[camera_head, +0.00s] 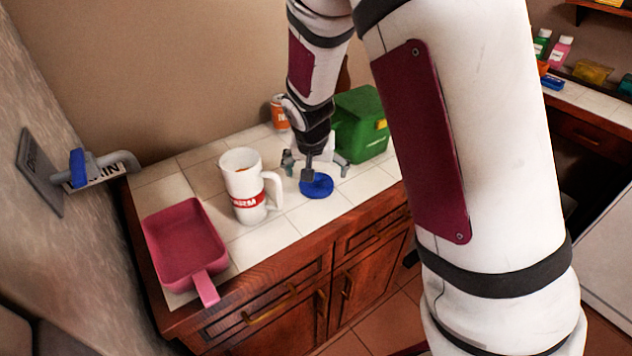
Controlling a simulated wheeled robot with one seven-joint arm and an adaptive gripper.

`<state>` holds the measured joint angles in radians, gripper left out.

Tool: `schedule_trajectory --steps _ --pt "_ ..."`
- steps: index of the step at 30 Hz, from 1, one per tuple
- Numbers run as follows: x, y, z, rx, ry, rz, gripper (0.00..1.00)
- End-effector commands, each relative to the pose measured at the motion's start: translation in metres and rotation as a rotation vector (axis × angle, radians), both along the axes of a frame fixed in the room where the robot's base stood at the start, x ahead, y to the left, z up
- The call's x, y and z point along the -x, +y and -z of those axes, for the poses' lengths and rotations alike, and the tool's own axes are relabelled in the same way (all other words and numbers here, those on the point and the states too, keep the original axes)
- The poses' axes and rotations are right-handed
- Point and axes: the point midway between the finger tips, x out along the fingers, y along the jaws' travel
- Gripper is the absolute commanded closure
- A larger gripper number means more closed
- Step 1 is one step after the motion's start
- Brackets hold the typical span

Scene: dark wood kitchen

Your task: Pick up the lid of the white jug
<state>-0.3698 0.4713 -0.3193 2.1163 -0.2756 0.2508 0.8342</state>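The white jug (242,187) stands upright on the tiled counter, with a red label and a handle on its right side. Its top looks uncovered. A round blue lid (321,189) lies flat on the counter to the right of the jug, apart from it. My gripper (313,168) points down over the lid, with its fingers spread apart. A dark front finger overlaps the lid's far part in the picture; I cannot tell whether it touches. Nothing is visibly held. The gripper hides part of the lid.
A green box-like container (360,125) stands close behind and right of my gripper. An orange can (279,112) is at the back by the wall. A pink dustpan-like scoop (184,246) lies at the left. The counter's front edge (290,250) is near the lid.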

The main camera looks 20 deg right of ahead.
Motion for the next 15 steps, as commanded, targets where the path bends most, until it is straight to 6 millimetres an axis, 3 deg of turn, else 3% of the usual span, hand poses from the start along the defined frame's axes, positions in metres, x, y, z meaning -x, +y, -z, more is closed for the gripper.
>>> schedule_trajectory --steps 6,15 --pt "-0.010 -0.004 0.029 0.001 0.003 0.002 0.04" --pt "-0.014 -0.004 0.036 0.000 0.000 0.000 0.04"
